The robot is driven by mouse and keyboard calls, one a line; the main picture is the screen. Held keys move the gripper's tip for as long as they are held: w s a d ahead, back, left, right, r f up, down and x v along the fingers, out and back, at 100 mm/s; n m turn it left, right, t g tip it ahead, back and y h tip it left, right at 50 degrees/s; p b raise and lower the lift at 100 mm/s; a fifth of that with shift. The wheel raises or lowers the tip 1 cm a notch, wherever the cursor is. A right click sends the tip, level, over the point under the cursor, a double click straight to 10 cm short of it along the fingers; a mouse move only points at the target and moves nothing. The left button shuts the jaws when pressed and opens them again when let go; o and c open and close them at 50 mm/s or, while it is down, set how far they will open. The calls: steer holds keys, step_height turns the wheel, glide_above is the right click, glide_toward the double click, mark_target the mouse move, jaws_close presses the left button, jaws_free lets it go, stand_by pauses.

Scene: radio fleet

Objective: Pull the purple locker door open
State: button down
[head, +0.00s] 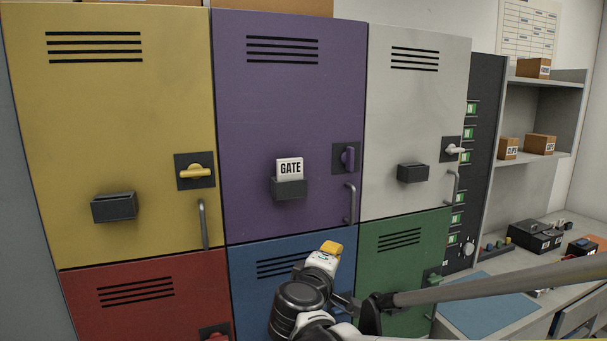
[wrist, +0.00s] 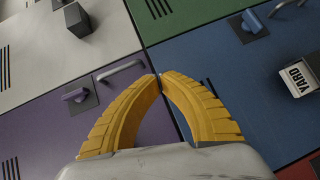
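The purple locker door (head: 285,110) is at the top middle in the head view and looks closed, flush with its neighbours. It has a purple latch knob (head: 348,158), standing upright on a dark plate, and a grey bar handle (head: 351,204) below it. In the wrist view the purple door (wrist: 110,118) is at lower left, with its latch (wrist: 76,95) and bar handle (wrist: 121,69). My gripper (head: 332,247) is below the handle, in front of the blue door. Its yellow fingertips (wrist: 160,76) meet with nothing between them, apart from the handle.
Yellow (head: 120,120), white (head: 410,120), red (head: 145,295), blue (head: 250,290) and green (head: 405,265) doors surround the purple one. A card marked GATE (head: 290,168) stands in the purple door's holder. A desk (head: 480,310) and shelves (head: 550,80) are at right.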

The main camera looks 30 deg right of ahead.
steer(key=n+h+p, duration=0.1)
steer(key=h+p, duration=0.1)
glide_toward(347, 207)
steer(key=v, duration=0.3)
steer(key=t, duration=0.1)
steer(key=shift+n, duration=0.3)
steer(key=x, duration=1)
steer(key=shift+s+d+f+b, duration=0.1)
steer(key=shift+d+f+b, duration=0.1)
steer(key=shift+f+b, duration=0.15)
steer(key=shift+s, duration=0.15)
